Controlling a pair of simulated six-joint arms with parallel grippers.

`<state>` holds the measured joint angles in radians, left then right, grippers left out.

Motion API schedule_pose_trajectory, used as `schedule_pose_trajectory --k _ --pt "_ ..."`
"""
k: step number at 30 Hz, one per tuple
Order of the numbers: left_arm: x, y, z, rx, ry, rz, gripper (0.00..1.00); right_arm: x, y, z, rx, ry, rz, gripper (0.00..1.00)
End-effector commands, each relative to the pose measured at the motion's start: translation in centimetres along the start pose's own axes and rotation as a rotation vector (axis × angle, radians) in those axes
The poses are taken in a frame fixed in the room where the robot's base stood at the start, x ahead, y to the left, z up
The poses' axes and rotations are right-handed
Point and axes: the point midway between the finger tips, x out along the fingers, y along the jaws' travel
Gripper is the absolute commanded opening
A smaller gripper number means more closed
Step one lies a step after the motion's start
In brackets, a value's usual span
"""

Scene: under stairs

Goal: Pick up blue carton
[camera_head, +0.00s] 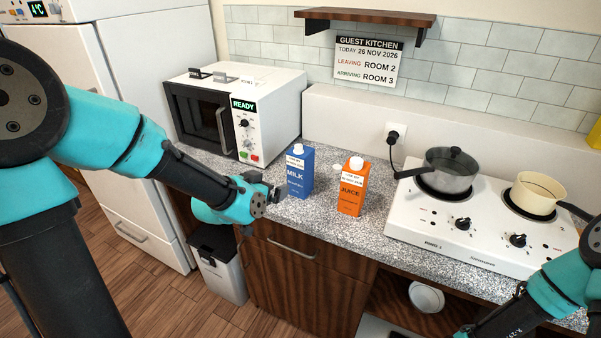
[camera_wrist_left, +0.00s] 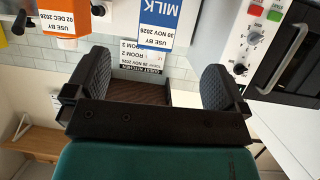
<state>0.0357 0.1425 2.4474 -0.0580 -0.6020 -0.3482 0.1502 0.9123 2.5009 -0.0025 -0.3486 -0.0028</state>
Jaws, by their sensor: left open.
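The blue milk carton (camera_head: 300,176) stands upright on the speckled counter, with a white cap and a date label. My left gripper (camera_head: 273,190) is just left of it, with its fingers toward the carton. In the left wrist view the picture is upside down. There the left gripper (camera_wrist_left: 158,78) has its two dark fingers wide apart with nothing between them. The blue carton (camera_wrist_left: 153,10) shows at the top edge beyond the gap, cut off by the frame. My right arm shows at the lower right, but its gripper is out of view.
An orange juice carton (camera_head: 352,187) stands close to the right of the blue one. A microwave (camera_head: 272,125) stands behind left. A hob (camera_head: 440,222) with a pot (camera_head: 450,172) and a cream pan (camera_head: 537,193) fills the right. The counter's front edge runs below the cartons.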

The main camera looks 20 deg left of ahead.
Motion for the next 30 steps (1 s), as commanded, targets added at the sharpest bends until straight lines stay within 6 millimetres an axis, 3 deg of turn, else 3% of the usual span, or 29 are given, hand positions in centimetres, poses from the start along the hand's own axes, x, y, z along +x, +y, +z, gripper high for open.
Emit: schedule_pose_trajectory --k 8,30 --pt "1.2 0.0 0.1 -0.001 -0.003 0.001 1.00 0.0 0.0 0.0 0.000 0.000 0.000 0.43" --pt "11.6 0.0 0.1 -0.001 -0.003 0.001 1.00 0.0 0.0 0.0 0.000 0.000 0.000 0.43"
